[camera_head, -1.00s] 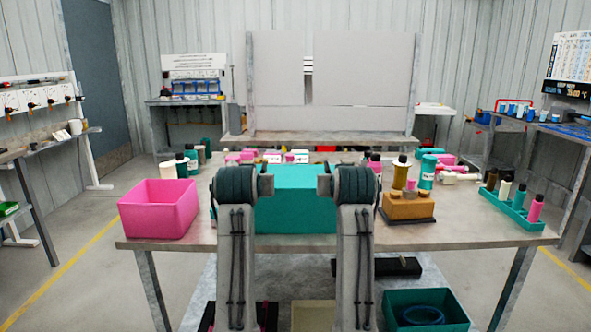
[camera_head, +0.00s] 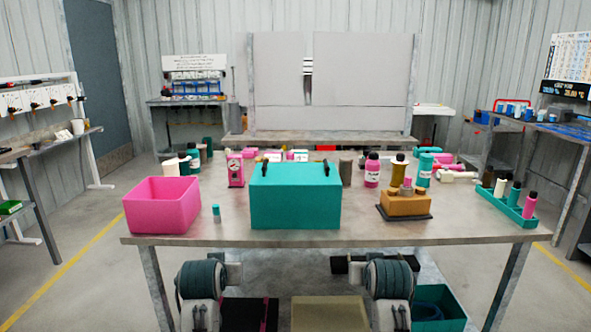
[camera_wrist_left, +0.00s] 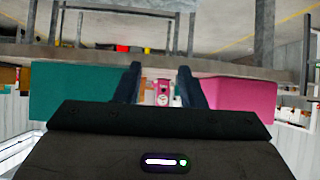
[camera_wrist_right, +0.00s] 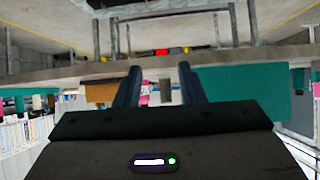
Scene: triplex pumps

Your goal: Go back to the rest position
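A teal box (camera_head: 296,205) with two dark handles stands at the middle of the table (camera_head: 300,236). A pink bin (camera_head: 163,206) stands to its left and a tan block on a dark base (camera_head: 405,206) to its right. My two arms are low in front of the table; their gripper fingertips are not clear in the head view. In the left wrist view my left gripper (camera_wrist_left: 158,80) has its fingers apart with nothing between them. In the right wrist view my right gripper (camera_wrist_right: 160,80) also has its fingers apart and empty.
A teal rack (camera_head: 512,208) with bottles stands at the table's right edge. A small bottle (camera_head: 216,213), a pink gauge (camera_head: 235,170) and pink-white bottles (camera_head: 372,170) stand on the table. Below it are a teal crate (camera_head: 440,300) and a beige tray (camera_head: 329,314).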

